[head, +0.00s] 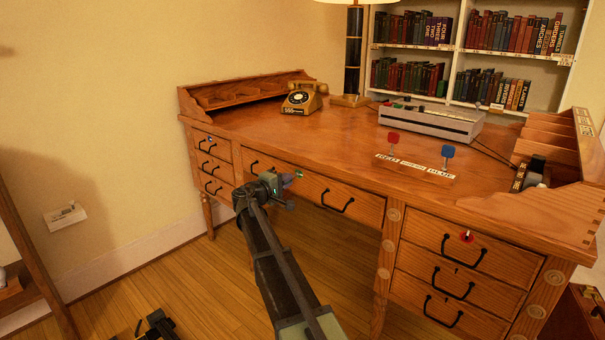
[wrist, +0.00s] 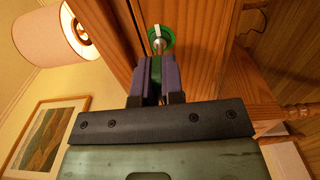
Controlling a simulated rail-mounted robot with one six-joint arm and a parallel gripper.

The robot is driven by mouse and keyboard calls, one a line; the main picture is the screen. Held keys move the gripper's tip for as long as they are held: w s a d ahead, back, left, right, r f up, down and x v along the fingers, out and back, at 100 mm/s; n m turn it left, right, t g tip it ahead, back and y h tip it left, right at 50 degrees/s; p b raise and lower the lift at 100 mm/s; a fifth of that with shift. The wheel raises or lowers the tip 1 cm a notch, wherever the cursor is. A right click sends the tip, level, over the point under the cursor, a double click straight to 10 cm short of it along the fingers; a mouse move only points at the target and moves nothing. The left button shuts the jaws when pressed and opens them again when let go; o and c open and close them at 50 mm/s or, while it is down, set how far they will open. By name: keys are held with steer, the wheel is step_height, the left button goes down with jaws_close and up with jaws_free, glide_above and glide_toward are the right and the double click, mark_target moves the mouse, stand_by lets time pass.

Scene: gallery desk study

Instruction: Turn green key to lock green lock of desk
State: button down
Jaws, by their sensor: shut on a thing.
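The wooden desk (head: 330,155) fills the middle of the head view. My gripper (head: 288,179) is at the front of its wide middle drawer. In the wrist view my gripper (wrist: 156,72) is shut on the green key (wrist: 156,66), with one purple finger on each side. The key's metal shaft points at the round green lock (wrist: 166,34) on the desk front and appears to reach into it. A bit of green (head: 299,174) shows at the fingertips in the head view. The lock's centre is partly covered, so the insertion depth and turn angle are unclear.
A red lock (head: 467,237) is on the right top drawer. Black drawer handles (head: 338,203) stick out near my gripper. The floor in front is mostly clear.

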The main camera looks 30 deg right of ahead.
steer(key=shift+d, duration=0.1)
steer(key=n, duration=0.3)
stand_by(0.3)
steer(key=n, duration=0.8)
steer(key=shift+n, duration=0.5)
steer(key=n, duration=0.3)
